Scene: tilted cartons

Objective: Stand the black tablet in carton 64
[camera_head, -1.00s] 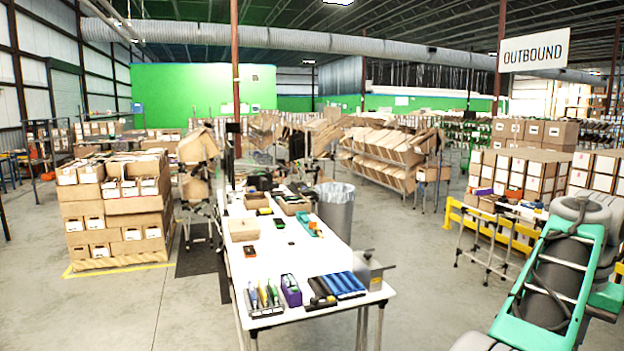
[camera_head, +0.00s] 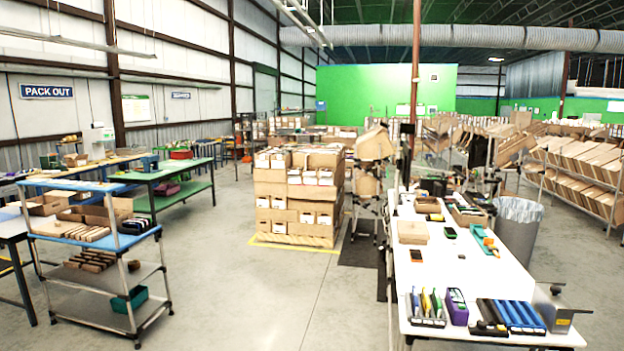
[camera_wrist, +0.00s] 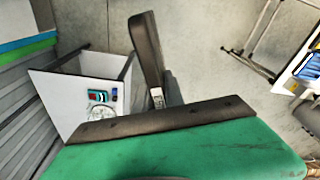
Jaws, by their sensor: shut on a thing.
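In the wrist view my gripper (camera_wrist: 157,102) shows as dark parts against a green body. It is shut on a dark, flat slab seen nearly edge-on, which looks like the black tablet (camera_wrist: 147,48). The contact between jaws and slab is not clear. The head view does not show my gripper. Tilted cartons stand in rows on a rack (camera_head: 575,165) at the right of the head view. Their numbers are too small to read, so I cannot tell which is carton 64.
A long white table (camera_head: 455,270) at right carries trays and small devices. A stack of cartons (camera_head: 298,200) stands in the middle. A blue-topped shelf cart (camera_head: 95,235) and a green table (camera_head: 165,175) stand left. Bare floor lies between.

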